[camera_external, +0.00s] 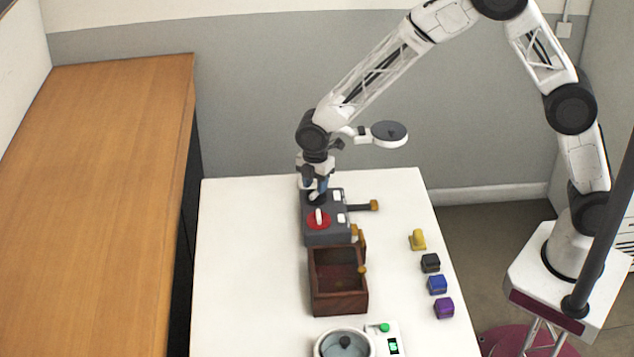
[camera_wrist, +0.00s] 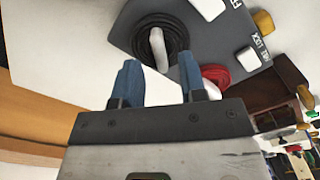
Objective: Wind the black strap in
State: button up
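A dark grey winding unit (camera_external: 340,236) stands on the white table, with a black coil and a red coil (camera_external: 319,224) on top. The black strap's coil (camera_wrist: 177,38) is seen from close up in the wrist view, with a white peg (camera_wrist: 158,48) standing up from it. The red coil (camera_wrist: 220,78) is lower right of it there. In the external view my gripper (camera_external: 318,187) is at the unit's far end, partly hiding the black coil. I cannot tell whether it touches the peg.
A dark strip with a yellow-brown end (camera_external: 374,205) sticks out right from the unit. An open wooden box (camera_external: 340,306) stands in front. A yellow piece (camera_external: 418,241) and black (camera_external: 431,263), blue (camera_external: 437,285) and purple (camera_external: 444,308) blocks line the right edge. The table's left side is clear.

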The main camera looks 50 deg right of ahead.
aim_at(315, 208)
jog(key=shift+f, duration=1.3)
grip_shut()
